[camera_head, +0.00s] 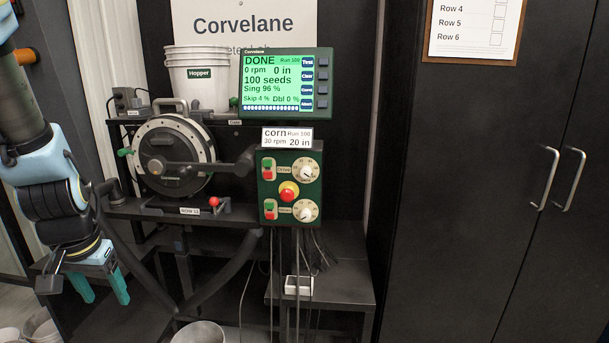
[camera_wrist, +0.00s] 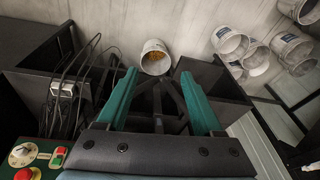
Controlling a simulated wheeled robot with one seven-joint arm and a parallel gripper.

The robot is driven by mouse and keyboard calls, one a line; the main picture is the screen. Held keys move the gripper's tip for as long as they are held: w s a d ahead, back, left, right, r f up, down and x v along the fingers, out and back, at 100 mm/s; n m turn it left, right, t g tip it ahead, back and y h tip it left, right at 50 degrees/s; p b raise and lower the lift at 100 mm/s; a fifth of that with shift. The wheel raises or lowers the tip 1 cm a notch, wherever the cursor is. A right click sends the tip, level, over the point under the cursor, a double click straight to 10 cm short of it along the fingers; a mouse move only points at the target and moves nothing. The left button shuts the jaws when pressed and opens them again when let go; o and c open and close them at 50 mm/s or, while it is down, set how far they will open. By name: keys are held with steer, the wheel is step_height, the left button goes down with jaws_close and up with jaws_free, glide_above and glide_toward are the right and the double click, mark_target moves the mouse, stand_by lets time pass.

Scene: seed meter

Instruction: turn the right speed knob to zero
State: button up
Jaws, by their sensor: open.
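A dark green control box (camera_head: 290,190) has two white round speed knobs, one above the other on its right side. The upper knob (camera_head: 305,170) is labelled Drive; its mark seems to point down to the right. The lower knob (camera_head: 306,211) has a label too small to read surely; its setting is unclear. The lower knob also seems to be the one at the bottom left of the wrist view (camera_wrist: 22,154). My gripper (camera_head: 106,301) hangs left of and below the box, open and empty, apart from both knobs. Its teal fingers stand apart in the wrist view (camera_wrist: 158,76).
A red stop button (camera_head: 289,191) sits between the knobs, with green-red switches left of them. The screen (camera_head: 287,83) reads DONE, 0 rpm, 0 in. A card (camera_head: 287,138) reads corn, 30 rpm, 20 in. The seed meter disc (camera_head: 173,158) stands left of the box; cables hang below.

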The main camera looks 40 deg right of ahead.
steer(key=w+d+f+m+t, duration=0.2)
steer(key=d+m, duration=0.3)
steer(key=w+d+f+m+t, duration=0.1)
steer(key=w+d+f+m, duration=0.2)
steer(key=d+m, duration=0.25)
steer(key=m+t+h+p, duration=0.2)
steer(key=m+t+h, duration=0.75)
steer(key=m, duration=1.85)
glide_toward(305, 173)
steer(key=w+d+p, duration=0.1)
steer(key=w, duration=0.1)
steer(key=w+d+g+h+p, duration=0.1)
steer(key=w, duration=0.1)
steer(key=w+d+g+h+p, duration=0.1)
steer(key=w, duration=0.1)
steer(key=shift+d+r+n, duration=0.2)
steer(key=shift+r+n, duration=0.05)
steer(key=shift+r, duration=0.1)
steer(key=shift+x, duration=0.8)
steer(key=shift+f, duration=0.15)
jaws_close()
